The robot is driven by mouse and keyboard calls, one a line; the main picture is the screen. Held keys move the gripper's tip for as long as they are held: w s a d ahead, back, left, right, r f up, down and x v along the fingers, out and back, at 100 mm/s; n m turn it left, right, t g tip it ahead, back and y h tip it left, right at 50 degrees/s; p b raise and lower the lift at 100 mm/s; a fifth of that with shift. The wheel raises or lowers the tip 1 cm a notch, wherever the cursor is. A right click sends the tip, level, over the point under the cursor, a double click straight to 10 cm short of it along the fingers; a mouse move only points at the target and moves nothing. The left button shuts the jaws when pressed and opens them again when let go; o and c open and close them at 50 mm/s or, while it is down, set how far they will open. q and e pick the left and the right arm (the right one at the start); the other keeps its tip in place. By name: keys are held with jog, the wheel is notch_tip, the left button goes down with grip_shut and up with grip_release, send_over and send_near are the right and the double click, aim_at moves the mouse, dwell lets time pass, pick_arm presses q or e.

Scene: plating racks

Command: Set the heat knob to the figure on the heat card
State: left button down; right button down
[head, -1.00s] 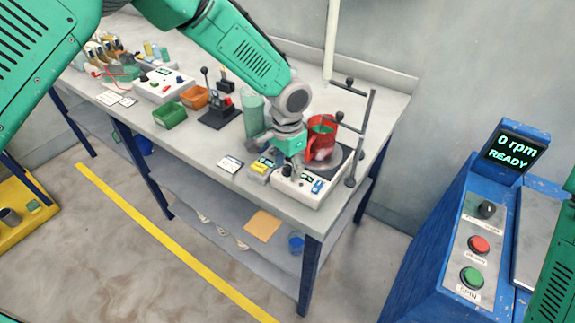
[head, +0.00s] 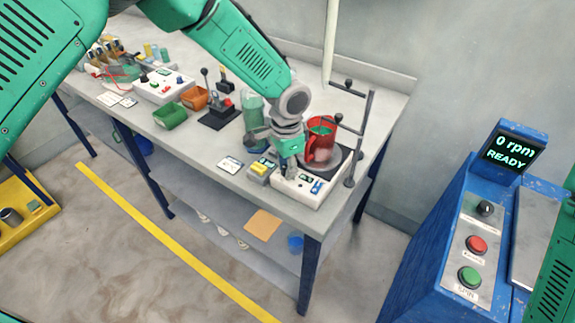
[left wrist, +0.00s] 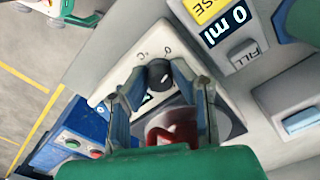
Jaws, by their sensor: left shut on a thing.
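The white hotplate (head: 299,195) stands near the right end of the bench, with a red vessel (head: 322,145) on its dark round top. My left gripper (head: 289,168) is over the front panel of the hotplate. In the left wrist view the black heat knob (left wrist: 158,75) sits between the fingers, and the gripper is shut on it. A "0" and "°C" are printed on the panel beside the knob; its setting cannot be read. A white card (head: 231,165), perhaps the heat card, lies left of the hotplate; its figure is too small to read. My right gripper is out of view.
A small grey unit with a yellow label (head: 261,169) stands close left of the hotplate; its display reads "0 ml" in the left wrist view. A dark stand (head: 350,182) rises on the right. A blue console (head: 440,225) is further right. Green and orange bins (head: 169,117) are farther left.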

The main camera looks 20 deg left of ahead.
pick_arm(q)
jog(key=m+p, duration=0.1)
jog(key=m, duration=0.4)
jog(key=shift+w+m, duration=0.1)
jog(key=shift+m, duration=0.2)
jog(key=m, duration=0.5)
jog(key=shift+w+r, duration=0.1)
jog(key=m, duration=0.5)
jog(key=shift+m+p, duration=0.4)
jog(key=shift+w+r+m, duration=0.1)
jog(key=shift+w+m, duration=0.05)
jog(key=shift+m, duration=2.15)
jog(key=c, duration=1.4)
grip_release()
jog(key=shift+o, duration=0.2)
